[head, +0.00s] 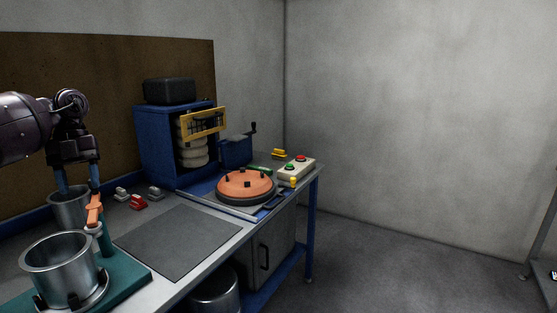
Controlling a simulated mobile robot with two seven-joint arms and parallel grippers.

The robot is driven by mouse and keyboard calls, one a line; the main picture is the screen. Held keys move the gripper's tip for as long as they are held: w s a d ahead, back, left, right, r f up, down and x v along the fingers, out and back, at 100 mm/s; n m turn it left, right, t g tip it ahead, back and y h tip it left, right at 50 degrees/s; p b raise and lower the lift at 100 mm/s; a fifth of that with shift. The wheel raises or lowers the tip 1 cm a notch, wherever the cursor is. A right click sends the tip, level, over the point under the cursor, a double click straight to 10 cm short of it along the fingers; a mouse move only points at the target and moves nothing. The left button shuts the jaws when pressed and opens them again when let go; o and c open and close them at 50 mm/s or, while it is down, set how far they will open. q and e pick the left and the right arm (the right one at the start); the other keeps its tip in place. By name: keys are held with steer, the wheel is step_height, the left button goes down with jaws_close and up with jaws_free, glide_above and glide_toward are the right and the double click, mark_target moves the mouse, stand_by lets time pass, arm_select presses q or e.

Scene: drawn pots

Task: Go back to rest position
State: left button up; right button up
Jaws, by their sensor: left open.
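My left gripper (78,184) hangs from the arm at the left, pointing down, open, with its blue fingers apart. It is just above or in front of a metal pot (68,212) at the back left of the bench; I cannot tell whether the fingers touch it. An orange piece (95,211) on a teal post shows right below the right finger; contact between them is unclear. My right gripper is not in view.
A larger metal pot (58,268) stands on a teal base (130,279) in front. A dark mat (178,241) lies bare on the bench. Farther back are an orange round plate (246,188), a blue cabinet (155,150) and a button box (297,169). Open floor lies to the right.

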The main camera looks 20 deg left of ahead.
arm_select(q)
steer(key=w+d+r+m+t+h, duration=0.3)
steer(key=w+d+m+t+h, duration=0.3)
steer(key=w+d+t, duration=0.65)
steer(key=w+d+f+n+t+h, duration=0.4)
steer(key=d+f+n, duration=0.35)
steer(key=d, duration=0.55)
steer(key=s+d+f+n+t+y, duration=0.1)
steer(key=s+d+f+n+y, duration=0.1)
steer(key=s+f+n+y, duration=0.45)
steer(key=s+d+f+n+t+y, duration=0.1)
steer(key=f+n+t+y, duration=0.15)
steer(key=f+n, duration=0.85)
steer(key=s+d+f+n+g+y, duration=0.1)
steer(key=s+f+n+g+y, duration=0.1)
steer(key=s+f, duration=0.9)
steer(key=s+d+f+n+g+y, duration=0.1)
steer(key=s+f+n+g+y, duration=0.1)
steer(key=s+f, duration=0.8)
steer(key=s+n+g, duration=0.1)
steer(key=s+n, duration=0.1)
steer(key=s, duration=0.1)
steer(key=shift+s+d+f+n, duration=0.3)
steer(key=shift+s+f, duration=0.05)
steer(key=shift+f, duration=0.05)
